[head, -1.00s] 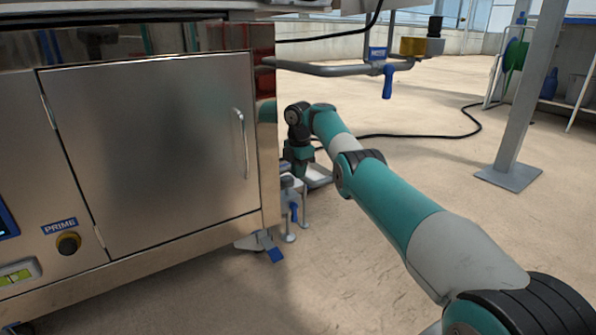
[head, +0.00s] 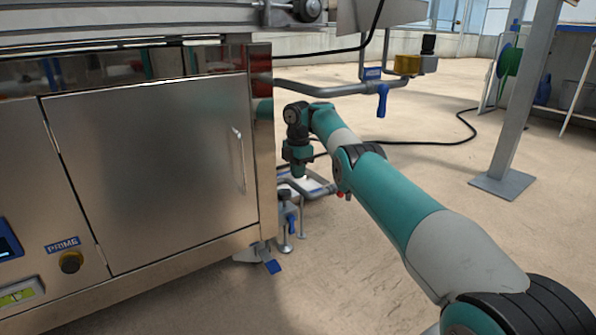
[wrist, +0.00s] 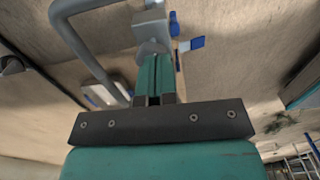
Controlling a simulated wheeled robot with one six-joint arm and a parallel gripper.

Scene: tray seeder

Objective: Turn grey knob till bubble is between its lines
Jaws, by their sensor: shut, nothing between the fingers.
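The grey knob (head: 284,193) sits on top of a jack-like foot beside the right end of the steel machine, small in the head view. In the wrist view, a rounded grey knob-like part (wrist: 152,46) lies just beyond my fingertips; I cannot tell if they touch it. My gripper (head: 298,173) is above and slightly right of the knob in the head view, pointing down. Its teal fingers (wrist: 155,62) are shut with nothing between them. The level vial (head: 16,297) is yellow-green at the lower left; its bubble's place between the lines is too small to tell.
A grey bent pipe (wrist: 80,35) runs close beside my fingers in the wrist view. A blue handle (head: 291,222) is on the foot, and a blue-tipped pedal (head: 272,267) is near the floor. Open floor (head: 400,170) lies to the right.

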